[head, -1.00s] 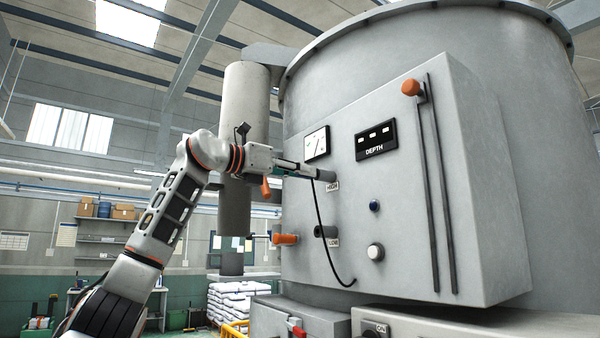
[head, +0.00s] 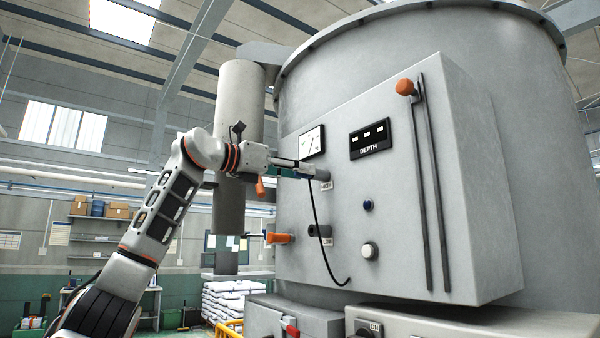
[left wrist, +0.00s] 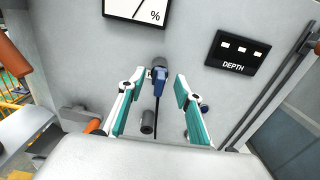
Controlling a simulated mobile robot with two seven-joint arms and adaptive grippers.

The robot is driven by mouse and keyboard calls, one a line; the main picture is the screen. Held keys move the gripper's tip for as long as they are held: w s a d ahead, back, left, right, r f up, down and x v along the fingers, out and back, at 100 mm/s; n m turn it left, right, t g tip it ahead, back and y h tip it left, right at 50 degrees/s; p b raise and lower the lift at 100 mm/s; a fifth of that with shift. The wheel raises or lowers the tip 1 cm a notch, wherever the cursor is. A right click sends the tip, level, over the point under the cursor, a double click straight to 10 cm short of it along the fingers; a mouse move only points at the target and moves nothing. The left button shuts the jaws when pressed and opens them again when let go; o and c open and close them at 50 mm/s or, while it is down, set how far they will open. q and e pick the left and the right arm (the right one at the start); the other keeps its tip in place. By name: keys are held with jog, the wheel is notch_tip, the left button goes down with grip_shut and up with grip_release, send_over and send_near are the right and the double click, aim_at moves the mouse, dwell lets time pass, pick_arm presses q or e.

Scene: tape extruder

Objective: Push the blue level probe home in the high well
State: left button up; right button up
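The blue level probe (left wrist: 159,82) sits at the mouth of the high well in the left wrist view, its black cable (left wrist: 157,115) hanging down. How deep it sits is hard to tell. The grey high well (head: 324,174) shows beside its HIGH label in the head view, its mouth partly hidden by my fingers. My left gripper (left wrist: 158,90) is open, its teal-padded fingers apart on either side of the probe, with gaps visible. It also shows in front of the panel in the head view (head: 302,170). My right gripper is not in view.
The low well (head: 320,231) protrudes below, with an orange-handled part (head: 279,238) to its left. A gauge (head: 312,141) and the DEPTH display (head: 370,139) are above. The cable (head: 322,240) loops down the panel. An orange knob (head: 404,87) tops dark vertical rails at right.

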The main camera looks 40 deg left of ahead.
pick_arm(q)
jog(key=v, duration=1.1)
jog(key=shift+s+a, duration=0.1)
